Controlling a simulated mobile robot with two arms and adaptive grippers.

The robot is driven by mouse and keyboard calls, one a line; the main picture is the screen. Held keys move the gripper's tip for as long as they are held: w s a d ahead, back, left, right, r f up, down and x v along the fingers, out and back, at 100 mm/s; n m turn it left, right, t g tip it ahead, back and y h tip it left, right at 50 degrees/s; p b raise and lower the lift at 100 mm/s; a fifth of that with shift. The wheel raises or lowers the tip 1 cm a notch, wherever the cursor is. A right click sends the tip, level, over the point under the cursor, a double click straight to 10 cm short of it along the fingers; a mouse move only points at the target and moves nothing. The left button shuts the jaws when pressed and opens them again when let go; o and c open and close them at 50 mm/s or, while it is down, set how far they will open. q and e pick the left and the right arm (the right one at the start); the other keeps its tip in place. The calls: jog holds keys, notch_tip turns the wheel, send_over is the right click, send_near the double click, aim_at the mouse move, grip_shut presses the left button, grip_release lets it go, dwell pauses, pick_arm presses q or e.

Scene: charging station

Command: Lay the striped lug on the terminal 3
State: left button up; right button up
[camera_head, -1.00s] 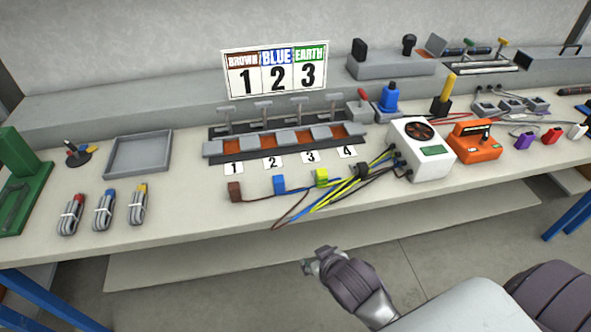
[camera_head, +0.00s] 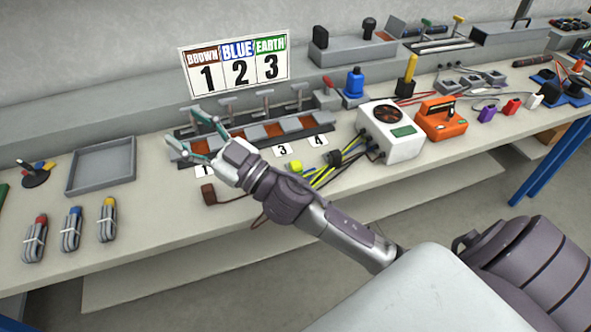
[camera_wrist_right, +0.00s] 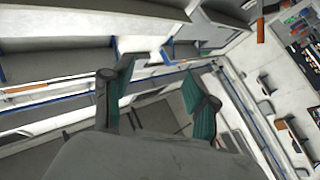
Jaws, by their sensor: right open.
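The striped lug (camera_head: 295,167), yellow-green, lies on the bench in front of the terminal block; cables run from it toward the white box. Terminal 3 is an orange pad (camera_head: 274,129) behind its number card (camera_head: 283,149), and it looks bare. My right gripper (camera_head: 182,125) is open and empty, over the left end of the terminal block near terminal 1, to the left of the striped lug. Its open teal fingers also show in the right wrist view (camera_wrist_right: 160,72). My right arm hides card 2 and the blue lug. My left gripper is not in view.
The brown lug (camera_head: 208,193) lies in front of terminal 1. Upright clamp handles (camera_head: 265,102) stand behind the terminals. A white box with a fan (camera_head: 392,128) stands to the right. An empty grey tray (camera_head: 101,166) and coiled cables (camera_head: 72,229) are on the left.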

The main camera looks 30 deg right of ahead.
jog(key=s+a+r+n+g+y, duration=0.2)
jog(key=a+n+g+y, duration=0.55)
jog(key=n+g, duration=0.2)
jog(key=m+g+h, duration=0.3)
jog(key=g+h, duration=0.7)
jog(key=h, duration=0.9)
send_over(296, 164)
notch_tip(296, 164, down, 9)
jog(key=shift+y, duration=0.25)
notch_tip(296, 164, down, 8)
jog(key=shift+a+r, duration=0.1)
jog(key=shift+f+p, duration=0.5)
jog(key=shift+f, duration=2.35)
